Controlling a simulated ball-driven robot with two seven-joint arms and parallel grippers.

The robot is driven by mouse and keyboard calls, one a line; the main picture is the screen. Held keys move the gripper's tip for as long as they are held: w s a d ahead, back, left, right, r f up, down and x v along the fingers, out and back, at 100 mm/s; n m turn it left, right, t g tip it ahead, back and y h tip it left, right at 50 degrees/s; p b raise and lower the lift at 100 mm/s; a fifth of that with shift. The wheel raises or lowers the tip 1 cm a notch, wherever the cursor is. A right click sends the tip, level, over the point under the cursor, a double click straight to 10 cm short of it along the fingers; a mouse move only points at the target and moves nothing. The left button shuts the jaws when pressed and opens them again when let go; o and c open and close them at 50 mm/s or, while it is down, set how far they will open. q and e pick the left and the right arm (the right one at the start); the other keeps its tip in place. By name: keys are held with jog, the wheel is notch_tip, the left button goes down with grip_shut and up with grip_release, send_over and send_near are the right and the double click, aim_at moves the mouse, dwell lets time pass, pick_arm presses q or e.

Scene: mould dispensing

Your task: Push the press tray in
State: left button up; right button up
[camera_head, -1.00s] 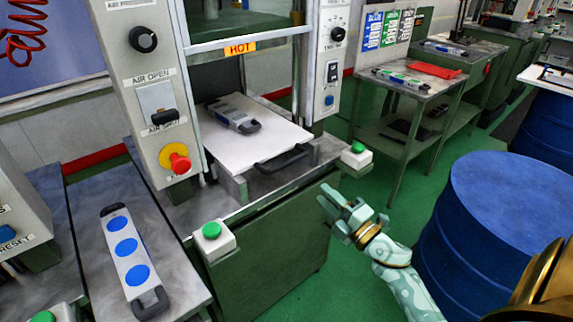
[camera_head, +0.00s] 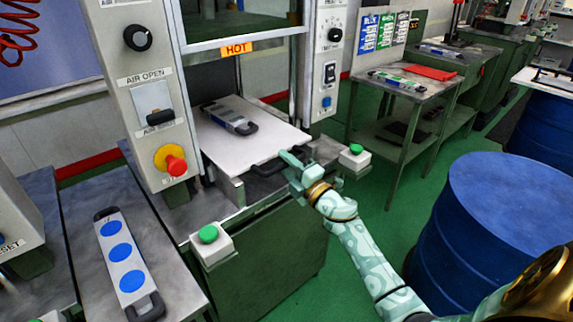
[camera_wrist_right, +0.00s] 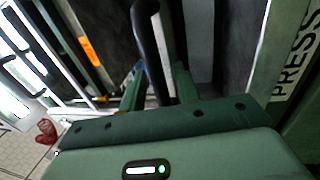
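The press tray (camera_head: 232,154) is a pale flat plate sticking out of the front of the press below the HOT label. A mould with a dark handle (camera_head: 230,119) lies on it. The tray's black bar handle (camera_head: 262,167) is at its front edge. My right gripper (camera_head: 290,165) is at the right end of this handle. In the right wrist view the black handle (camera_wrist_right: 148,40) runs between the two green fingers (camera_wrist_right: 158,85), which stand apart with gaps visible. Whether they touch it is unclear. My left gripper is not in view.
Green buttons on white boxes flank the press front, left (camera_head: 209,235) and right (camera_head: 355,150). A red emergency knob (camera_head: 176,165) is on the left panel. Another mould (camera_head: 126,262) lies on the left table. A blue drum (camera_head: 495,225) stands at right.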

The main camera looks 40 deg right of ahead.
aim_at(275, 156)
grip_shut()
jog(key=w, duration=0.2)
jog(key=w+b, duration=0.1)
jog(key=w, duration=0.1)
jog(key=shift+a+f, duration=0.15)
jog(key=shift+r, duration=0.2)
jog(key=shift+c, duration=1.6)
grip_release()
jog(key=o, duration=0.3)
jog(key=shift+w+f, duration=0.1)
jog(key=shift+w, duration=0.1)
jog(key=shift+s, duration=0.1)
jog(key=p+v, duration=0.2)
jog(key=v, duration=1.4)
